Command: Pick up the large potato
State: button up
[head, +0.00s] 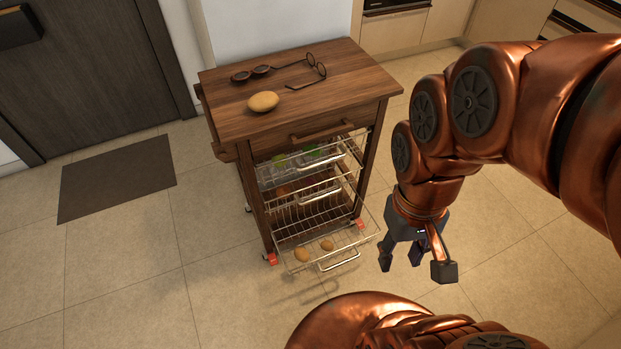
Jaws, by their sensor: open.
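A large yellow-brown potato (263,101) lies on the wooden top of the kitchen cart (230,121), near its front left edge. Two smaller potato-like things, one on the left (302,255) and one on the right (327,244), lie in the lowest wire basket (300,265), which is pulled out. My gripper (416,268) hangs open and empty to the right of the cart, pointing down. It is well apart from the large potato and lower in the picture.
Wire baskets (318,191) stick out at the cart's front. A dark mat (118,187) lies on the tiled floor at left, before a dark door (80,80). Floor around the cart is mostly clear.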

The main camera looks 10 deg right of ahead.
aim_at(263, 102)
jog(key=u, duration=0.55)
jog(key=i, duration=0.65)
jog(key=u, duration=0.35)
